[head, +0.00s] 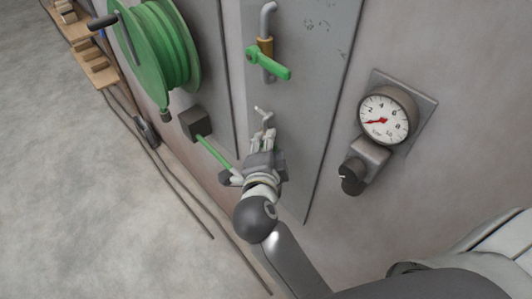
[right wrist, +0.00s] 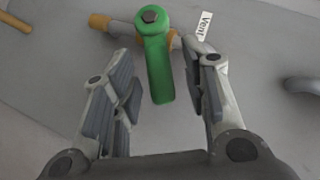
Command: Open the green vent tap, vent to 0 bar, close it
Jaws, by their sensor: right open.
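The green vent tap (head: 268,65) is a lever on a vertical pipe with a brass fitting (head: 265,46) on the grey wall panel. The lever lies across the pipe. In the right wrist view the green lever (right wrist: 158,68) points down between my fingers, beside a "Vent" label (right wrist: 204,25). My right gripper (head: 264,113) is open and empty below the tap, with its fingers (right wrist: 165,88) on either side of the lever's line. I see no contact. The round gauge (head: 385,115) has its red needle a little below 2. My left gripper is out of view.
A black knob (head: 352,177) sits below the gauge on the right. Open floor (head: 75,190) lies left.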

